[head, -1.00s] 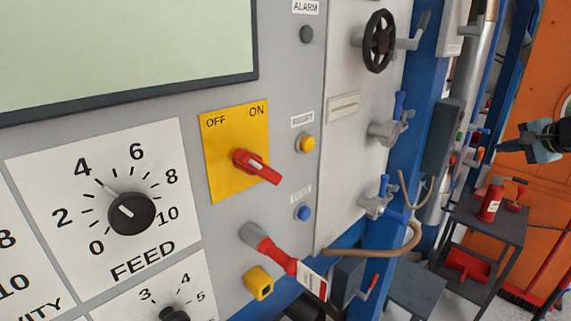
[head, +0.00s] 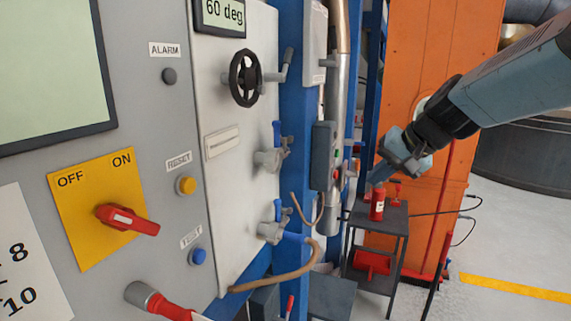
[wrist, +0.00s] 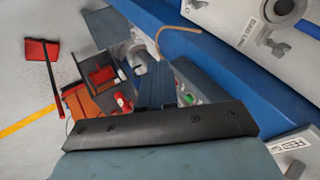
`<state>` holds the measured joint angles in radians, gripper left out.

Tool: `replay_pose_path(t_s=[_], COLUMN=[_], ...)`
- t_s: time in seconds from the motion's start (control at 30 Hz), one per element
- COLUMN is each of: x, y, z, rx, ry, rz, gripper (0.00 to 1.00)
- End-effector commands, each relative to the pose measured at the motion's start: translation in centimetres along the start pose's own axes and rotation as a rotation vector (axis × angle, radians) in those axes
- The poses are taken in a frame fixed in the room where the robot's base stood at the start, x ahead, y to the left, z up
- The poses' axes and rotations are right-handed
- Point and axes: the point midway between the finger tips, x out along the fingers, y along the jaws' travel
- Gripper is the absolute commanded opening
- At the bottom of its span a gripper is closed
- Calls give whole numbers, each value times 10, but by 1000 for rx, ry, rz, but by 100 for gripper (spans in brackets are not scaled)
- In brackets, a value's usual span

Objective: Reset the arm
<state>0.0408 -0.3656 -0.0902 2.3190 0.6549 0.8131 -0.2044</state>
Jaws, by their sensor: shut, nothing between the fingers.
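My arm reaches in from the right in the head view. My gripper (head: 376,180) is shut and empty, in the air in front of the small dark cart. In the wrist view my gripper (wrist: 155,85) points toward the cart and the floor, touching nothing that I can see. The control panel (head: 150,120) fills the left of the head view, apart from the gripper. Its red-handled switch (head: 128,219) sits on a yellow OFF/ON plate.
A handwheel (head: 245,78) and valves with blue levers stick out from the cabinet. The dark cart (head: 393,215) carries a red bottle (head: 377,206). An orange panel (head: 430,100) stands behind. Open floor (head: 500,245) lies at the right.

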Motion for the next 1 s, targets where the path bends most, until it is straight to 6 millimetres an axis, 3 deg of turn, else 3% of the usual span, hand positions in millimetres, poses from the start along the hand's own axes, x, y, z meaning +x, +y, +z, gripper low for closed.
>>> replay_pose_path(t_s=[0.2, 0.5, 0.7, 1.0], x=[-27, -59, -71, -73], y=[14, 47, 60, 64], z=[52, 105, 121, 124], rx=[-153, -329, -390, -401], ry=[-11, 10, 29, 32], rz=[129, 328, 412, 431], gripper=[0, 0, 0, 0])
